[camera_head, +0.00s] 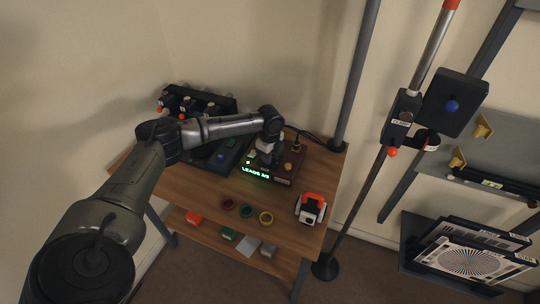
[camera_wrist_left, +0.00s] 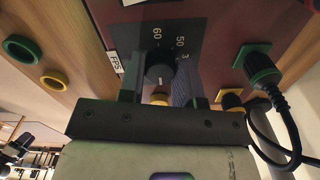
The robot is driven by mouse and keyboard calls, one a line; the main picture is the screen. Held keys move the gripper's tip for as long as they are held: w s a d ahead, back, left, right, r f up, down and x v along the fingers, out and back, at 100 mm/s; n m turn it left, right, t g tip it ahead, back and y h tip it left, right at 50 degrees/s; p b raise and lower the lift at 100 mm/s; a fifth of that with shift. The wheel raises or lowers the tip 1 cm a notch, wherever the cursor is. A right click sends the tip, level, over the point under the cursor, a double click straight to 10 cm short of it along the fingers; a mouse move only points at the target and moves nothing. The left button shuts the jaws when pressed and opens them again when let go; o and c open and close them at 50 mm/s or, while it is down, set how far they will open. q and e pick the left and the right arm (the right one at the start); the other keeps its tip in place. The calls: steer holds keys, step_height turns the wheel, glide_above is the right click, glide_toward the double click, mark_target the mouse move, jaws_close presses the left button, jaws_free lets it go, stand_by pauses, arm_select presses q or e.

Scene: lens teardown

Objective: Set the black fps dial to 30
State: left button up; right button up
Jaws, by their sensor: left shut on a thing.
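The black fps dial (camera_wrist_left: 159,70) is a round knob in the wrist view, on a dark plate printed with 60, 50 and a partly hidden number. A white label reading FPS (camera_wrist_left: 116,62) is beside the plate. My left gripper (camera_wrist_left: 160,88) has a finger on either side of the dial and is shut on it. A small light mark shows on the knob, but I cannot tell exactly which number it points to. In the head view my left gripper (camera_head: 266,153) is over the dark red box (camera_head: 289,171) and hides the dial. My right gripper is not in view.
A green lit readout, LEADS 3/3 (camera_head: 255,173), is at the box front. A black cable plug (camera_wrist_left: 268,75) sits in a green socket beside the dial. Coloured rings (camera_head: 247,211) and a red-and-white device (camera_head: 311,208) are on the wooden table (camera_head: 205,187). A pole stands right of the table.

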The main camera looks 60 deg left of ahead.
arm_select(q)
steer(key=shift+r+p, duration=0.15)
steer(key=shift+p, duration=0.3)
steer(key=n+p, duration=0.9)
steer(key=p, duration=0.4)
steer(key=shift+d+r, duration=0.1)
steer(key=shift+r, duration=0.05)
steer(key=n+p, duration=0.4)
steer(key=n, duration=0.1)
steer(key=shift+f+n+p, duration=0.2)
steer(key=shift+n+p, duration=0.7)
steer(key=shift+n, duration=1.1)
steer(key=o, duration=0.9)
steer(key=shift+f, duration=0.1)
